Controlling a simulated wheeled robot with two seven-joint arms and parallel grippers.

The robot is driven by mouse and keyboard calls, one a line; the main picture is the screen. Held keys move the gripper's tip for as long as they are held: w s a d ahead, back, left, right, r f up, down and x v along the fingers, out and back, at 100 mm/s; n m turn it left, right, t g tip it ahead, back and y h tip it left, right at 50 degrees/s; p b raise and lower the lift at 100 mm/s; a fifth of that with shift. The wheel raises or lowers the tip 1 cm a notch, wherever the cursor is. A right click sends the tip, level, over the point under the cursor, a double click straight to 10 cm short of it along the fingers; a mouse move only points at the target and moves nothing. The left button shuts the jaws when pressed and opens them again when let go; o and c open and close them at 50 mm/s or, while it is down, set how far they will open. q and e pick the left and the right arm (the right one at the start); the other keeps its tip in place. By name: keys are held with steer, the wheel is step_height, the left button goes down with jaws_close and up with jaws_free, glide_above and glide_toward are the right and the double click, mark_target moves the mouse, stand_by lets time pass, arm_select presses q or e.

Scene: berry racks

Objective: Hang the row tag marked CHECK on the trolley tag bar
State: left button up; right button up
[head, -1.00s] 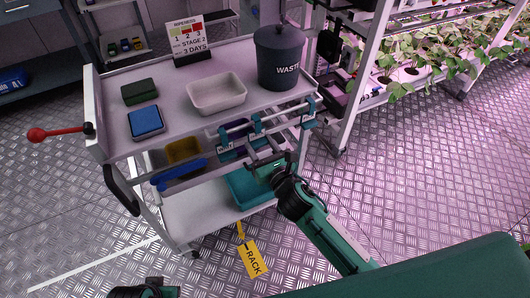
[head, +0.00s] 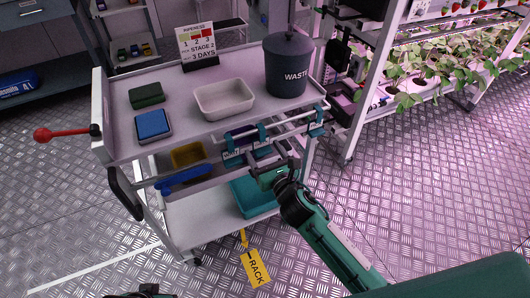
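The trolley tag bar (head: 287,119) runs along the trolley's near right side. Several teal clips with small tags hang on it, one near the left (head: 234,153) and one near the right end (head: 316,128). Their lettering is too small to read surely, so I cannot tell which is marked CHECK. My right gripper (head: 262,171) is just below the bar, close to the middle clips. Its fingers are small and partly lost against the trolley, so its opening and any hold are unclear. Only a dark bit of my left arm shows at the bottom edge; its fingers are out of frame.
The trolley top (head: 190,135) holds a white tray (head: 224,110), a WASTE bin (head: 287,85), blue and green blocks and a stage sign. A teal bin (head: 250,206) sits on the lower shelf. Plant racks stand right.

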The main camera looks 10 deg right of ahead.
steer(key=shift+s, duration=0.1)
arm_select(q)
steer(key=shift+r, duration=0.25)
arm_select(e)
steer(key=v, duration=1.3)
steer(key=shift+s, duration=0.25)
arm_select(q)
steer(key=shift+f, duration=0.1)
arm_select(e)
steer(key=shift+d, duration=0.15)
